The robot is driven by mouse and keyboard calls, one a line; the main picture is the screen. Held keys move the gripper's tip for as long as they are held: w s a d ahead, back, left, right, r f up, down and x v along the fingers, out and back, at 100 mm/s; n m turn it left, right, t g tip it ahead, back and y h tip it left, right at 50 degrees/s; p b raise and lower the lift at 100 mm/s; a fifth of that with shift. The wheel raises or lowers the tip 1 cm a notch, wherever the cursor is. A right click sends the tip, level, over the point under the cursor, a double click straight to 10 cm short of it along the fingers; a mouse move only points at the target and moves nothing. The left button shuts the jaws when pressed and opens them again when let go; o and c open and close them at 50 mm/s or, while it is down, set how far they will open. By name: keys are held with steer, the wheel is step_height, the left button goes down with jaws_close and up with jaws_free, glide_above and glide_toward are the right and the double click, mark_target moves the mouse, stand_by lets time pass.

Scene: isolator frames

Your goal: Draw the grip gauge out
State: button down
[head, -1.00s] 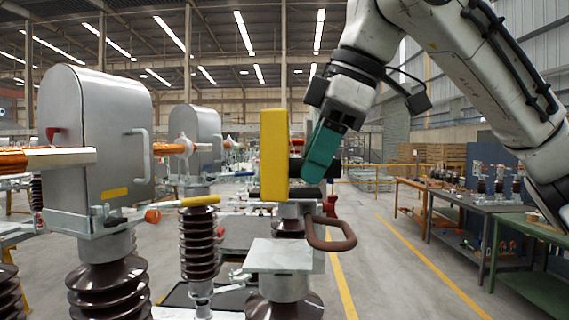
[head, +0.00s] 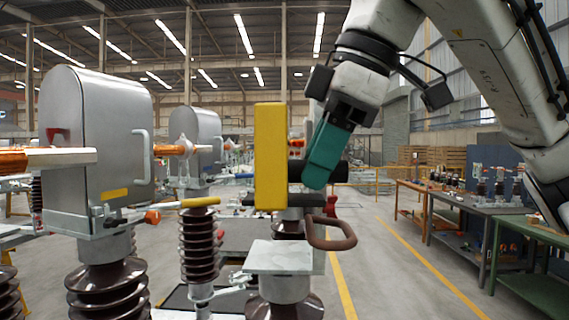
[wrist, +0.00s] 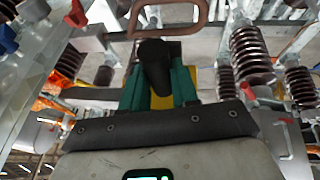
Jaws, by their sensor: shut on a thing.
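The grip gauge shows in the head view as an upright yellow block (head: 270,160) with a black round handle (head: 338,173) on its right. My gripper (head: 318,180) has teal fingers shut on that handle. In the wrist view the black handle (wrist: 154,62) sits between the two teal fingers of my gripper (wrist: 157,75), with a little yellow showing behind them. The block looks upright and hangs above a pale flat plate (head: 280,257), apart from it in the picture. What lies directly behind the block is hidden.
A brown loop handle (head: 332,236) stands just below and right of the gauge. A grey metal housing (head: 95,140) on a brown insulator (head: 108,285) is at left, with a copper-coloured rod (head: 45,159). Benches (head: 470,210) stand at right; the floor between is open.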

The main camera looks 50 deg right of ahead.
steer(key=shift+s+a, duration=0.7)
steer(key=shift+a, duration=0.15)
